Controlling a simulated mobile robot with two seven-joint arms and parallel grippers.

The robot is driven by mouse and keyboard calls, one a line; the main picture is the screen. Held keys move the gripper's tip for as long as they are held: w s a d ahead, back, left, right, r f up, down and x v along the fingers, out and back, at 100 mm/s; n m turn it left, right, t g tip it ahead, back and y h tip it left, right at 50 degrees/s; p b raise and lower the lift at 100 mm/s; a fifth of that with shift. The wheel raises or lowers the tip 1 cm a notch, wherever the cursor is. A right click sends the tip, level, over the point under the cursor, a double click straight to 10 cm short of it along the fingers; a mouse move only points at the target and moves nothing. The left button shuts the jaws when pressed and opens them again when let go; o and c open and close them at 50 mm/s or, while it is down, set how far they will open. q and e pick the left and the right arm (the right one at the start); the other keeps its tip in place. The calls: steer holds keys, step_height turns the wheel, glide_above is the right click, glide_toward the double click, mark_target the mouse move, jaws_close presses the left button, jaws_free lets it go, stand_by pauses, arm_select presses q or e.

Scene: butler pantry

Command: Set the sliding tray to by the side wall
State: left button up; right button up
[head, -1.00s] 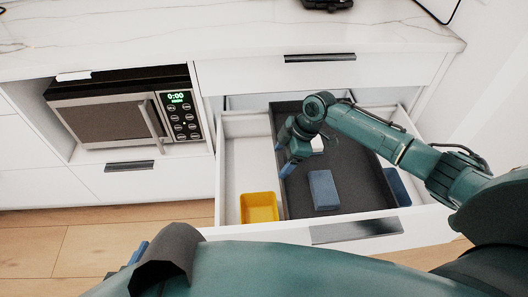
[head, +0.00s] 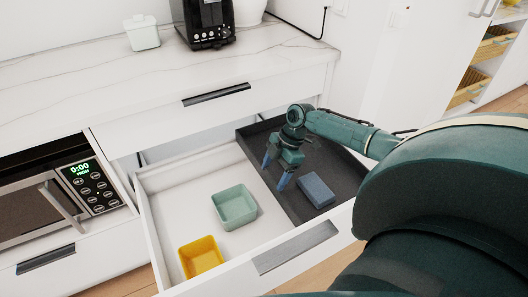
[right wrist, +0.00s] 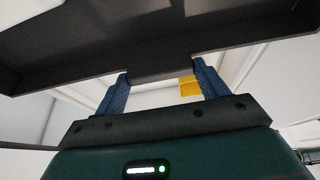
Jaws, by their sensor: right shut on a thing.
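The sliding tray (head: 330,160) is a dark, shallow tray over the right part of the open drawer (head: 160,190). A blue block (head: 316,190) lies in it. My right gripper (head: 277,173) is at the tray's left edge, shut on its wall, with one blue finger on each side. In the right wrist view, the dark tray wall (right wrist: 160,70) sits between the fingers (right wrist: 160,88). The drawer's right side wall is mostly hidden by my arm, so I cannot tell whether the tray touches it. My left gripper is not in view.
A green square container (head: 234,206) and a yellow container (head: 200,257) stand on the drawer floor left of the tray. The floor around them is clear. A microwave (head: 60,200) is at left; a coffee machine (head: 205,22) and white canister (head: 142,33) stand on the counter.

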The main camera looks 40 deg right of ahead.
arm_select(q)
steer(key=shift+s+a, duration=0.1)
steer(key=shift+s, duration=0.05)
arm_select(e)
steer(key=shift+d, duration=0.3)
steer(key=o, duration=1.4)
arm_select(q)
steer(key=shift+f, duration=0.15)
arm_select(e)
steer(key=shift+r, duration=0.1)
steer(key=shift+d+r, duration=0.1)
steer(key=shift+r, duration=0.25)
arm_select(q)
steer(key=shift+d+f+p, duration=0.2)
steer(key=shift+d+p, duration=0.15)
steer(key=shift+p, duration=0.15)
arm_select(e)
steer(key=v, duration=1.2)
steer(key=shift+s+r, duration=0.15)
